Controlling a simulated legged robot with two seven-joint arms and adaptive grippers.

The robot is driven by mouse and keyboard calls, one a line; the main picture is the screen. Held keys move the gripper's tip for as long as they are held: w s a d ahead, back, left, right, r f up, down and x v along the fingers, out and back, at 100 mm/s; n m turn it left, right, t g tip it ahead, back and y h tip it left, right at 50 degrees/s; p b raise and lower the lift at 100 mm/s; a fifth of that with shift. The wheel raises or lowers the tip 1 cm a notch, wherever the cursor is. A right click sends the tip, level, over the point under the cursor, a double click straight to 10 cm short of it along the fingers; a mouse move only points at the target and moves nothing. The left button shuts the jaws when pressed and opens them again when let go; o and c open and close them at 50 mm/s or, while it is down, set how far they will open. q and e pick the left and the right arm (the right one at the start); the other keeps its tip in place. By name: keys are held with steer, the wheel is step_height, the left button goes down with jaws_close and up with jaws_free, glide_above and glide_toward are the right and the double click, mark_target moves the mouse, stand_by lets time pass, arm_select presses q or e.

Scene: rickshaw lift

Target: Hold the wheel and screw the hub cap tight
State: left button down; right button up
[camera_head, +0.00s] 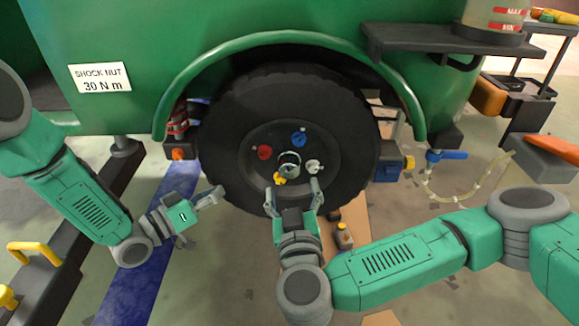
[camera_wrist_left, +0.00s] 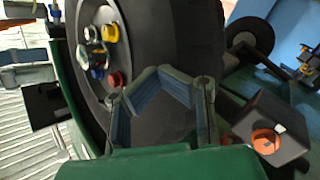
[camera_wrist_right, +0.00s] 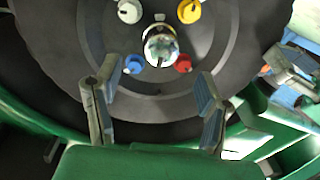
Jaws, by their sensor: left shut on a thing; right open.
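The black wheel (camera_head: 226,134) stands upright under the green fender. A silvery round part at its centre (camera_head: 289,163), apparently the hub cap, also shows in the right wrist view (camera_wrist_right: 160,46). Whether its threads are engaged cannot be seen. Red (camera_head: 264,152), blue (camera_head: 299,138), yellow (camera_head: 280,178) and white (camera_head: 313,166) knobs surround it. My left gripper (camera_head: 214,194) is shut on the wheel at the tyre's lower left edge; the exact contact is unclear. My right gripper (camera_head: 293,187) is open and empty in front of the hub, its fingers apart below the silvery part.
A black shelf (camera_head: 440,38) juts out at the upper right. A blue box with a yellow fitting (camera_head: 390,170) is right of the wheel, and a clear hose (camera_head: 450,198) hangs further right. A yellow-handled rail (camera_head: 35,255) stands at lower left.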

mark_target(289, 172)
steer(key=w, duration=0.7)
steer(key=shift+w+a, duration=0.25)
steer(key=shift+w, duration=0.05)
steer(key=shift+a, duration=0.1)
steer(key=c, duration=1.1)
